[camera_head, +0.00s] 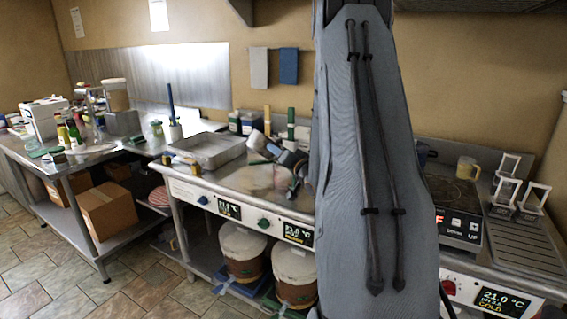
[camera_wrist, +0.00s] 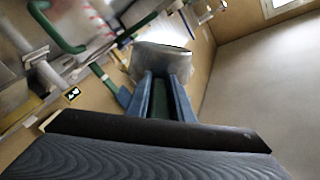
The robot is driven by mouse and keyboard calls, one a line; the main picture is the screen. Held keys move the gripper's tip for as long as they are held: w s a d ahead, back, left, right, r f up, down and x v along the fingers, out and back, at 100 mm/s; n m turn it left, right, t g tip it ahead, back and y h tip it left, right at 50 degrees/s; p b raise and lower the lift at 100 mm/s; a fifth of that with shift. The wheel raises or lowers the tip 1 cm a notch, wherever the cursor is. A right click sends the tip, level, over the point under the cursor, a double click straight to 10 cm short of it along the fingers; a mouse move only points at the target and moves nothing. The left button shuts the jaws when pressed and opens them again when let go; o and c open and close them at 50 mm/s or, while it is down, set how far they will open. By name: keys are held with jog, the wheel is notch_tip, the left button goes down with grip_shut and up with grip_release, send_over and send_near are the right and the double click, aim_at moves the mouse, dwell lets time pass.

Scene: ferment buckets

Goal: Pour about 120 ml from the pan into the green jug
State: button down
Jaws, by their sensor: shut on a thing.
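A grey metal pan (camera_wrist: 160,60) is at the end of my gripper (camera_wrist: 165,84) in the wrist view. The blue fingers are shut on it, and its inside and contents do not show. In the head view my gripper (camera_head: 292,158) shows beside my arm, with a tilted grey thing at its end that looks like the pan (camera_head: 258,142). A clear vessel with red marks and a green handle, likely the green jug (camera_wrist: 58,32), shows at the upper left of the wrist view, apart from the pan. I cannot make out the jug clearly in the head view.
A shallow metal tray (camera_head: 208,150) lies on the counter left of my gripper. Bottles (camera_head: 250,122) stand behind. A hot plate (camera_head: 455,205) and a mug (camera_head: 467,168) are at the right. Two buckets (camera_head: 243,252) sit below. My arm hides the middle of the counter.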

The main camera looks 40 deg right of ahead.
jog(key=shift+d+r+m+p, duration=0.25)
jog(key=shift+r+m+p, duration=0.05)
jog(key=shift+m, duration=0.2)
dwell(0.3)
jog(key=shift+a, duration=0.1)
jog(key=shift+a+f, duration=0.1)
jog(key=shift+f, duration=0.1)
jog(key=a+n+b, duration=0.1)
jog(key=a+n, duration=0.1)
jog(key=shift+w+f+n+b, duration=0.2)
jog(key=shift+w+n+b, duration=0.05)
jog(key=shift+n+b, duration=0.15)
jog(key=a+n+b, duration=0.1)
jog(key=a+f+n+b, duration=0.1)
jog(key=n, duration=0.1)
jog(key=a+n+b, duration=0.1)
jog(key=shift+w+a+f, duration=0.3)
jog(key=shift+a+n+b, duration=0.1)
jog(key=shift+n+b, duration=0.2)
dwell(1.2)
jog(key=shift+w+a+r+n+b, duration=0.15)
jog(key=shift+a+n+b, duration=0.3)
jog(key=shift+a+n, duration=0.35)
